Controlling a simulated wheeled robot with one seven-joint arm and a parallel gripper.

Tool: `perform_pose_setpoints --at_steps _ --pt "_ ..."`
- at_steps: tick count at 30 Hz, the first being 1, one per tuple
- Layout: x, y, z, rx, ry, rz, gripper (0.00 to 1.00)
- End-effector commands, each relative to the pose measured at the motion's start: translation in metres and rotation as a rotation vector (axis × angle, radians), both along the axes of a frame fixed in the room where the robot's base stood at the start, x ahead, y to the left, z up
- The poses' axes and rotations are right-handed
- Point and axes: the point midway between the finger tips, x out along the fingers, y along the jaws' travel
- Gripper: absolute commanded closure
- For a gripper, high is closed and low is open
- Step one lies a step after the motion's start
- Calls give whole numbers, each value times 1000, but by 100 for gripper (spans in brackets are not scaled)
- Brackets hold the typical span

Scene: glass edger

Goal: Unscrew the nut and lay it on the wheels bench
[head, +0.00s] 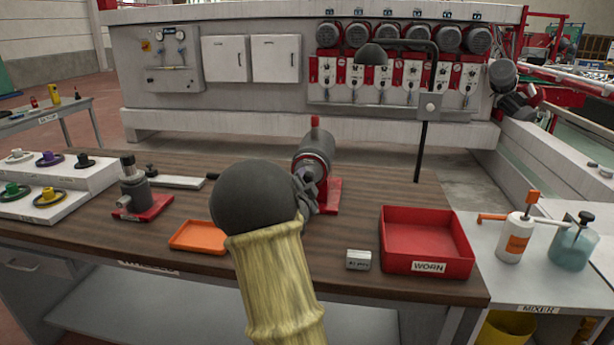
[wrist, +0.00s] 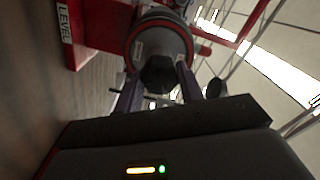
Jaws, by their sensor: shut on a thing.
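The spindle unit (head: 317,153) is a grey cylinder on a red base, standing at the middle of the brown wheels bench (head: 345,235). In the wrist view the round end of the spindle unit (wrist: 163,35) faces me. The dark nut (wrist: 158,72) sits at its centre, between the two fingers of my gripper (wrist: 158,84). The fingers are shut on the nut, and it appears to be still at the spindle's end. In the head view my gripper (head: 306,190) is at the near end of the spindle; my arm hides part of it, and the nut cannot be made out there.
An orange tray (head: 190,246) lies left of my arm. A red WORN bin (head: 428,267) and a small grey block (head: 358,260) are to the right. A dark post on a red base (head: 143,208) and white wheel stands (head: 60,178) fill the left. Bare wood lies between.

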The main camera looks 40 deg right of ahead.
Motion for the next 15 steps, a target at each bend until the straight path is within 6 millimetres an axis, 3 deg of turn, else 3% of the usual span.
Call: perform_pose_setpoints --at_steps 15 --pt "0 1 2 -429 504 1 90"
